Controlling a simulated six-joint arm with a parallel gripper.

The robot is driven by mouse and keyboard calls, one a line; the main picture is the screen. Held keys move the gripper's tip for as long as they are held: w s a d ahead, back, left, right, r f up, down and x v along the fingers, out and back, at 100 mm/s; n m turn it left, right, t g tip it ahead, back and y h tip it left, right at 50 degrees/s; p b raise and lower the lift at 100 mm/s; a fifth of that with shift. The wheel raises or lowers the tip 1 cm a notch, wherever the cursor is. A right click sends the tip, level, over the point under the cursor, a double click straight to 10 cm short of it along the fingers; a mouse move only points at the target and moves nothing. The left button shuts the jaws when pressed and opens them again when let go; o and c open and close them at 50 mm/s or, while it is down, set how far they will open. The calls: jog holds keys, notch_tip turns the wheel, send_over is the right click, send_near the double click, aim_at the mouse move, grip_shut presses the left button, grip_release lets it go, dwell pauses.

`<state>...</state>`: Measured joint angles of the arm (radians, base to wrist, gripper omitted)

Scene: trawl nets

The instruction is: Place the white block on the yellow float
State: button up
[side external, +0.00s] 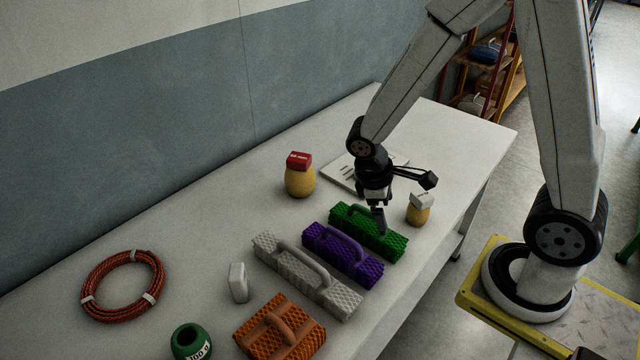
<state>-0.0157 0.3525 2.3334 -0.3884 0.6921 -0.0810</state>
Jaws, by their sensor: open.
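A white block (423,200) sits tilted on top of a small yellow float (418,216) on the right side of the table. A larger yellow float (300,180) stands further left and back, with a red block (299,160) on top. Another white block-like piece (238,283) stands upright on the table at front left. My gripper (379,222) points down over the green handled block (370,233), just left of the small float and apart from it. It is open and I see nothing held in it. Its fingers are small and partly overlap the green handle.
Purple (342,254), grey (305,275) and orange (280,327) textured handled blocks line the near table edge. An orange rope coil (122,286) and a green spool-like item (190,341) lie at left. A white sheet-like item (345,174) lies behind my gripper. The table's back left is clear.

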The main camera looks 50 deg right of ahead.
jog(key=a+r+m+t+y, duration=0.2)
jog(key=a+r+m+t, duration=0.1)
jog(key=r+m+t, duration=0.1)
jog(key=shift+a+r+m+t+y, duration=0.4)
jog(key=shift+r, duration=0.15)
jog(key=shift+w, duration=0.1)
dwell(0.9)
